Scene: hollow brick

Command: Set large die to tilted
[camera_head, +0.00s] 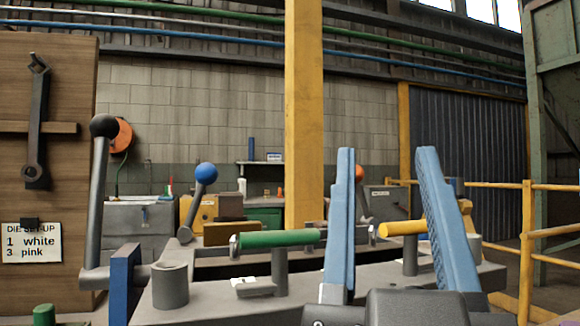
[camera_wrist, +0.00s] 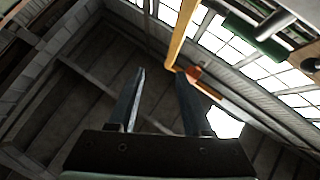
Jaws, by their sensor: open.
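I cannot tell which part is the large die. A grey machine bench (camera_head: 215,303) carries a green-handled bar (camera_head: 278,238) and a yellow-handled bar (camera_head: 403,228), each on a grey post. Levers with a black knob (camera_head: 104,126), a blue knob (camera_head: 205,173) and an orange knob (camera_head: 361,172) stand around it.
A wooden panel (camera_head: 66,120) on the left holds a hanging wrench (camera_head: 37,120) and a sign (camera_head: 31,242) reading "DIE SET-UP 1 white 3 pink". A yellow column (camera_head: 304,110) stands behind the bench. Yellow railings (camera_head: 527,250) are at the right.

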